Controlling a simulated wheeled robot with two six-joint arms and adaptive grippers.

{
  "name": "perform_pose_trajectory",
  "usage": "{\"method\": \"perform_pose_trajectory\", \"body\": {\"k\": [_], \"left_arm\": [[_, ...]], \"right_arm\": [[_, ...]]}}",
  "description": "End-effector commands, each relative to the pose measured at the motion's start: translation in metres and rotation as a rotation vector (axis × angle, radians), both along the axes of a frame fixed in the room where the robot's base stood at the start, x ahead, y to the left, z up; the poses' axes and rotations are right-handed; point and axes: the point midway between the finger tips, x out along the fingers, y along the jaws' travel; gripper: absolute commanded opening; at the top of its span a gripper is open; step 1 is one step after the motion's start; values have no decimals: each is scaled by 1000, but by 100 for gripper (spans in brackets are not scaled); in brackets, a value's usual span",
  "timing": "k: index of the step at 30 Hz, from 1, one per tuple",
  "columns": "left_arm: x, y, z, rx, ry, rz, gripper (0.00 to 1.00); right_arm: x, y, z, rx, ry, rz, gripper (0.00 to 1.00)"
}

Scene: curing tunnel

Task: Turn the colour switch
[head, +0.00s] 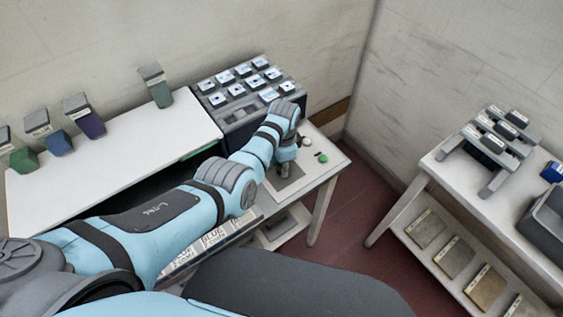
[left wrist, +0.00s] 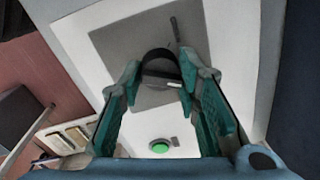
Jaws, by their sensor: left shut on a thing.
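The colour switch (left wrist: 158,62) is a round dark knob on a grey plate (left wrist: 120,45), with a short white mark near its lower right edge in the left wrist view. My left gripper (left wrist: 161,76) has its teal fingers on both sides of the knob and is shut on it. In the head view my left gripper (head: 284,168) points down at the grey plate (head: 290,187) on the white table and hides the knob. A dark line runs on the plate beyond the knob. My right gripper is not in view.
A green button (head: 322,158) sits beside the plate on the white table (head: 334,164). A grey rack (head: 237,138) with several blue-marked white pieces stands behind. Several coloured blocks line the left table (head: 120,160). A right table (head: 480,195) carries a grey stand (head: 520,148).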

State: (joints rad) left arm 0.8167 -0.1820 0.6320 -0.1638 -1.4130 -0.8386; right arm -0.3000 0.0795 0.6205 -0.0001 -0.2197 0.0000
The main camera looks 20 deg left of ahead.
Motion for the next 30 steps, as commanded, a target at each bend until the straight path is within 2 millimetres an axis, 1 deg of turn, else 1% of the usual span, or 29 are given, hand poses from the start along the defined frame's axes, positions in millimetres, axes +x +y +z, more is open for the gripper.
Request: {"method": "perform_pose_trajectory", "body": {"k": [1,9,15,23,30], "left_arm": [[-4,-1,-3,0,13,37,2],[-4,-1,-4,0,14,266,2],[-4,-1,-5,1,14,392,2],[-5,-1,-5,1,15,479,2],[-5,-1,-5,2,15,496,2]], "right_arm": [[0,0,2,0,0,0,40],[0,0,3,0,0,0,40],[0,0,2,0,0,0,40],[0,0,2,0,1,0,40],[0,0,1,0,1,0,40]]}}
